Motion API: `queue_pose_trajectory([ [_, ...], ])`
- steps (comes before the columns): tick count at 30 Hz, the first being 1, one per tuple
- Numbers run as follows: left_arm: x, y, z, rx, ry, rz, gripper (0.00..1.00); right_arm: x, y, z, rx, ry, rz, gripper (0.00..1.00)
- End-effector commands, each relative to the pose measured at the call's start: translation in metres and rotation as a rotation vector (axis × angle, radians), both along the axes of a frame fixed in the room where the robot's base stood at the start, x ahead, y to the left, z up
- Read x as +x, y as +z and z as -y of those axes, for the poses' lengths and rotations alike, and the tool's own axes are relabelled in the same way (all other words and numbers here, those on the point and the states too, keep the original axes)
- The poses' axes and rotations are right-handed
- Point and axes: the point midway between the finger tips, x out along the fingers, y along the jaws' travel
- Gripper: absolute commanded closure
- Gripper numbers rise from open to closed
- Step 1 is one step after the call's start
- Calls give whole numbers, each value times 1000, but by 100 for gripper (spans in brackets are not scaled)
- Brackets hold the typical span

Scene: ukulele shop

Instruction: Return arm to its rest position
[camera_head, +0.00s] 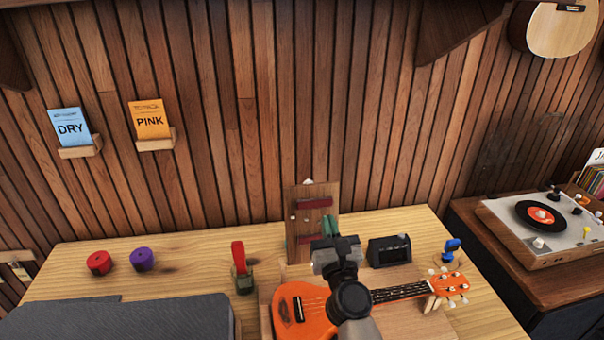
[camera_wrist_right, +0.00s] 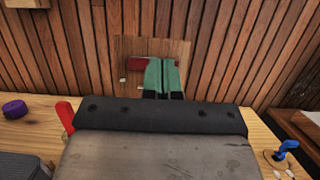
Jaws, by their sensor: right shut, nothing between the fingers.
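My right gripper (camera_head: 331,228) is in the middle of the head view, above the workbench (camera_head: 190,258) and in front of an upright wooden board (camera_head: 299,222). Its green fingers (camera_wrist_right: 162,76) are together and empty in the right wrist view, pointing toward the board. My right arm reaches up from the bottom edge, over an orange ukulele (camera_head: 291,307) that lies on the bench, and hides part of it. My left gripper is not in view.
A red-handled tool (camera_head: 239,262), a dark box-shaped device (camera_head: 389,251) and a blue clip-like item (camera_head: 450,249) stand near the arm. Red (camera_head: 99,263) and purple (camera_head: 141,259) round items sit at left. A turntable (camera_head: 545,232) stands at right. The slatted wall closes off the back.

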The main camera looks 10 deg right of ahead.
Motion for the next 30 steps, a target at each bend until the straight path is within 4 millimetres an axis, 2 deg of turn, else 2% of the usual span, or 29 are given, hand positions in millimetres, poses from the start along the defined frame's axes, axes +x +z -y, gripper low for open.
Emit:
queue_pose_trajectory([
  [2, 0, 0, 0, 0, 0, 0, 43, -4, 0, -2, -42, 8, 5, 100],
  [5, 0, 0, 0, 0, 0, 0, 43, -19, -2, -10, -236, 41, 28, 100],
  [8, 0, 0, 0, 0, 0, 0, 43, -47, -10, -28, -604, 109, 68, 100],
  [10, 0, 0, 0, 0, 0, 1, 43, -74, -25, -41, -927, 177, 98, 100],
  [12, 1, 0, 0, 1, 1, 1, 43, -103, -46, -51, -1255, 261, 126, 100],
  [15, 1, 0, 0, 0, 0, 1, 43, -146, -82, -53, -1704, 414, 160, 100],
  [18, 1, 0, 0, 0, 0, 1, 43, -188, -114, -42, -2080, 593, 187, 100],
  [21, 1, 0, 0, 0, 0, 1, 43, -221, -136, -24, -2341, 766, 202, 100],
  [25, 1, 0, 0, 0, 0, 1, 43, -257, -152, 1, -2571, 978, 214, 100],
  [30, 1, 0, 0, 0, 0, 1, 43, -296, -160, 32, -2763, 1252, 217, 100],
])
